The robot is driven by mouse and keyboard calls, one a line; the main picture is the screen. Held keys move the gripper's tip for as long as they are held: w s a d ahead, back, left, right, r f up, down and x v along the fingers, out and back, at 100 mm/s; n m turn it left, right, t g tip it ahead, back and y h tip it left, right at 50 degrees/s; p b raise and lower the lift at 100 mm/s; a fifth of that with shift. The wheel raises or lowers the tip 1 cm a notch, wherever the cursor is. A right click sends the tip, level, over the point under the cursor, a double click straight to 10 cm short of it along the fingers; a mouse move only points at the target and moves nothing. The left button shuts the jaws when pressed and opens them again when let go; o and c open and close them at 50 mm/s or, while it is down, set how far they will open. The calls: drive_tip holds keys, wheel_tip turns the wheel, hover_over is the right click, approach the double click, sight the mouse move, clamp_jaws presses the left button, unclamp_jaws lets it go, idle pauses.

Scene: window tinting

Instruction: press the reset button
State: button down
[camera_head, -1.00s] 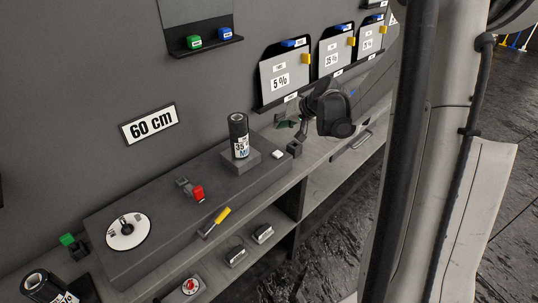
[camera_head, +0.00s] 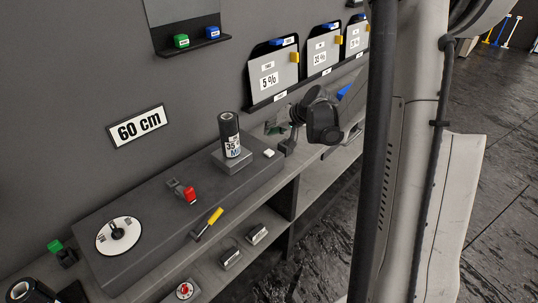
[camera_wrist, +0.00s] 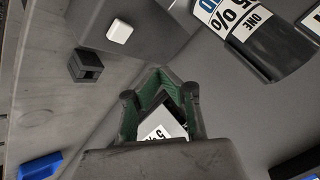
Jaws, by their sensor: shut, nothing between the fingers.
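A small white button (camera_head: 268,153) sits on the right end of the long grey bench unit, beside a dark film roll; it also shows at the upper left of the wrist view (camera_wrist: 119,31). A round red button (camera_head: 185,290) sits on the low shelf at the front, at the picture's bottom edge. No reset label is readable, so I cannot tell which is the reset button. My gripper (camera_head: 284,128) hangs just beyond the right end of the unit, near the white button but apart from it. In the wrist view its green-padded fingers (camera_wrist: 160,75) are closed together and empty.
The film roll (camera_head: 229,135) stands upright on a grey block, close to the white button. A small dark block (camera_wrist: 86,66) lies near the unit's end. Film holders (camera_head: 270,79) hang on the wall behind my gripper.

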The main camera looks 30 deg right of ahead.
sight(270, 152)
drive_tip(key=shift+f+b, duration=1.9)
drive_tip(key=shift+f, duration=1)
drive_tip(key=shift+f, duration=0.2)
drive_tip(key=shift+f+b, duration=0.25)
drive_tip(key=shift+b, duration=0.3)
drive_tip(key=shift+f+b, duration=0.45)
drive_tip(key=shift+r, duration=0.1)
drive_tip(key=shift+r+p, duration=0.4)
drive_tip(key=shift+r, duration=0.4)
drive_tip(key=shift+r+p, duration=1.35)
drive_tip(key=shift+r, duration=1.15)
